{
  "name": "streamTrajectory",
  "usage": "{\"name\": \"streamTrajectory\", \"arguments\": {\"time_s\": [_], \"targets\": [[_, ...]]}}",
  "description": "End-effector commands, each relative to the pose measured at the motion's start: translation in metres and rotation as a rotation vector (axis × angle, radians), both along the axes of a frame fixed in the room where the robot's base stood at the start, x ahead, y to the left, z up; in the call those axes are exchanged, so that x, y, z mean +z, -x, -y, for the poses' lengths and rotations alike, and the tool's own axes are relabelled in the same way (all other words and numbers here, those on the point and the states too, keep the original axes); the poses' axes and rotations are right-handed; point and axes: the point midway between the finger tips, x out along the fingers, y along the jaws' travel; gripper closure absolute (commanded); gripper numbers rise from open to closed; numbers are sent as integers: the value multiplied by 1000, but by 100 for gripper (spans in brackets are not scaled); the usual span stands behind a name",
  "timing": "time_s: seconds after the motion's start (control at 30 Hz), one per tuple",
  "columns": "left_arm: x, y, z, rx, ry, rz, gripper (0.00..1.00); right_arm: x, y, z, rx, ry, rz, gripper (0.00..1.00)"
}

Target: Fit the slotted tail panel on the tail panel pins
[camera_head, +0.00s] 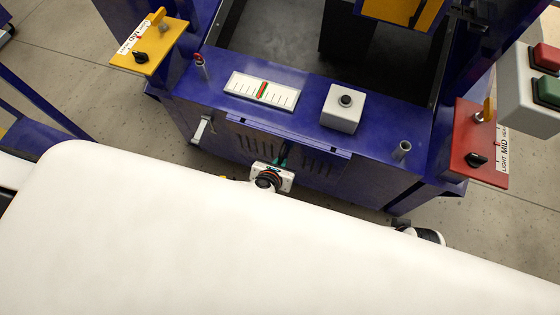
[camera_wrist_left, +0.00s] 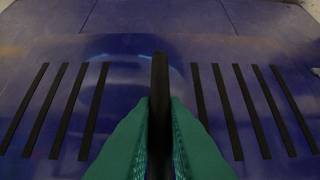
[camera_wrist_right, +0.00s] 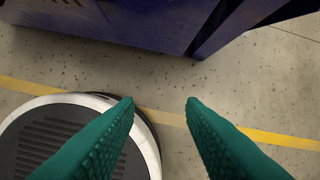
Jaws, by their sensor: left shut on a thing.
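The slotted tail panel (camera_head: 310,158) is blue with black slots and stands at the front face of the blue machine; it fills much of the left wrist view (camera_wrist_left: 215,60). My left gripper (camera_head: 283,156) is in front of the panel's middle. In the left wrist view its green fingers (camera_wrist_left: 160,105) are shut on a black upright bar (camera_wrist_left: 160,68) between the two groups of slots. The tail panel pins cannot be made out, so I cannot tell whether the panel sits on them. My right gripper (camera_wrist_right: 160,105) is open and empty above the floor.
Above the panel, the blue ledge (camera_head: 300,118) carries a gauge (camera_head: 262,91) and a grey button box (camera_head: 342,108). A yellow plate (camera_head: 150,45) and a red plate (camera_head: 480,143) with levers flank it. The right wrist view shows floor (camera_wrist_right: 185,85) and the machine's lower edge (camera_wrist_right: 170,25).

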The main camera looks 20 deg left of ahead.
Motion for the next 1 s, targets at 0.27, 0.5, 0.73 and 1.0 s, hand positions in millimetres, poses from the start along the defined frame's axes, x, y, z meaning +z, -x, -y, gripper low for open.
{"name": "streamTrajectory", "arguments": {"time_s": [0.27,0.5,0.73,1.0], "targets": [[3,-4,1,1,2,9,100,-7,2,-1,1,0,-7,64],[3,-4,1,1,2,9,100,-7,2,-2,1,-3,-7,64],[0,-4,1,1,2,9,100,-5,2,-2,-1,-4,-7,64],[-3,-3,0,1,2,7,100,4,0,-2,-3,-4,2,64]]}}
